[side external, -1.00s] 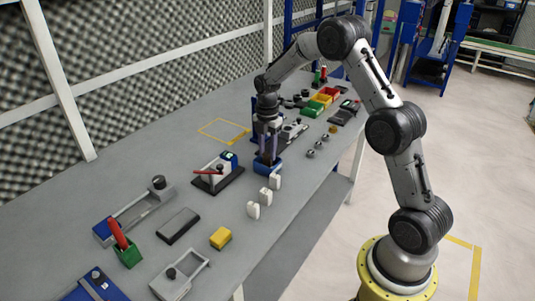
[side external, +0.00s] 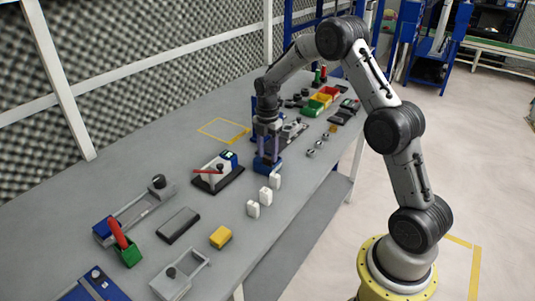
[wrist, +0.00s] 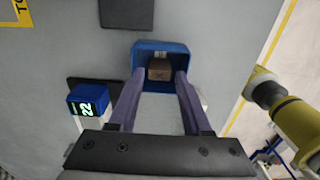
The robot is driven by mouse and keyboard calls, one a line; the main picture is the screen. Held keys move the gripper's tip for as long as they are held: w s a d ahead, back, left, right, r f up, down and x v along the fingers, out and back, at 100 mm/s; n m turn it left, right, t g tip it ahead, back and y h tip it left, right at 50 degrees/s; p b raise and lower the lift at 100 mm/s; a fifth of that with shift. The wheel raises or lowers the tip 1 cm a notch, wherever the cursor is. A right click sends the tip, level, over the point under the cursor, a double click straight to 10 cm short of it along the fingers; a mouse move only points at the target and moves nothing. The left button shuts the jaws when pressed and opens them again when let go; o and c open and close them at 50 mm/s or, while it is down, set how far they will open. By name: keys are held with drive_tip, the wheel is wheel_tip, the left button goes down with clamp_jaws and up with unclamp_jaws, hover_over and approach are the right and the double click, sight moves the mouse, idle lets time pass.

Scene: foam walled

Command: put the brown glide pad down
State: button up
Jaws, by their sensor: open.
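The brown glide pad (wrist: 160,69) lies inside a small blue open-topped bin (wrist: 146,48) in the wrist view. My gripper (wrist: 159,78) is open, its two fingers reaching down to the bin with the pad between and just beyond the tips. I cannot tell whether either finger touches the pad. In the side view my gripper (side external: 267,148) points straight down over the blue bin (side external: 266,167) on the grey bench. The pad is hidden there by the bin walls.
A black-based device with a red lever and a blue display box (side external: 228,157) stands left of the bin. White blocks (side external: 265,195) stand close in front. A yellow block (side external: 220,237) sits nearer. A yellow-outlined area (side external: 224,130) behind is bare.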

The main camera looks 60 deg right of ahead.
sight(267, 157)
wheel_tip(267, 157, up, 11)
drive_tip(key=s+a+r+m+t, duration=0.1)
drive_tip(key=s+a+r+m, duration=0.2)
drive_tip(key=s+a+r, duration=0.3)
drive_tip(key=s+a+r+m+t, duration=0.2)
drive_tip(key=s+a+r+m, duration=0.3)
drive_tip(key=s+m, duration=0.15)
drive_tip(key=s+a+f+m+t, duration=0.1)
drive_tip(key=s+m, duration=0.3)
drive_tip(key=s, duration=0.4)
drive_tip(key=s+a+f+m+t, duration=0.1)
drive_tip(key=s+a+m, duration=0.3)
drive_tip(key=s, duration=0.4)
drive_tip(key=shift+s+a+f+t, duration=0.15)
drive_tip(key=shift+s+a+t, duration=0.1)
drive_tip(key=shift+s+t, duration=0.05)
